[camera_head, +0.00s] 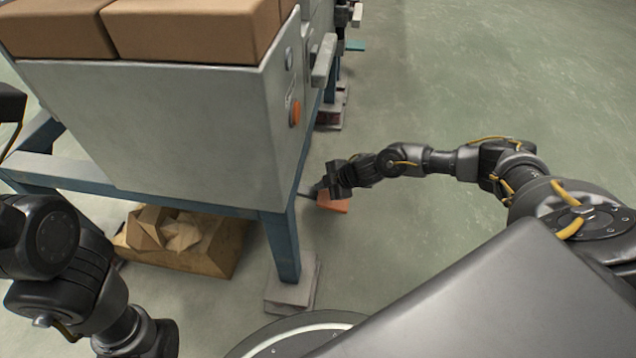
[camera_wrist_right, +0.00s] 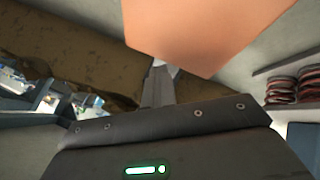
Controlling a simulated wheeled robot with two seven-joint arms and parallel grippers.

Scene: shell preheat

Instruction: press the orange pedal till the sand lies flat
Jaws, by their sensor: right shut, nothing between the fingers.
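The orange pedal (camera_head: 334,204) is low by the floor, beside the blue leg of the grey machine. In the right wrist view the orange pedal (camera_wrist_right: 205,28) fills the top middle. My right gripper (camera_head: 318,188) is shut and empty, reaching in from the right just above and partly in front of the pedal. In the wrist view its closed fingers (camera_wrist_right: 158,80) point to the pedal's lower edge and seem partly behind it. I cannot tell whether they touch it. No sand shows. My left arm is at the left edge, but its gripper is not in view.
The grey machine box (camera_head: 185,125) on a blue frame carries brown boxes (camera_head: 185,30) and has an orange button (camera_head: 295,113) on its side. A carton of crumpled paper (camera_head: 190,240) lies beneath. A blue leg (camera_head: 282,245) stands near the pedal. Green floor (camera_head: 490,80) is clear at right.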

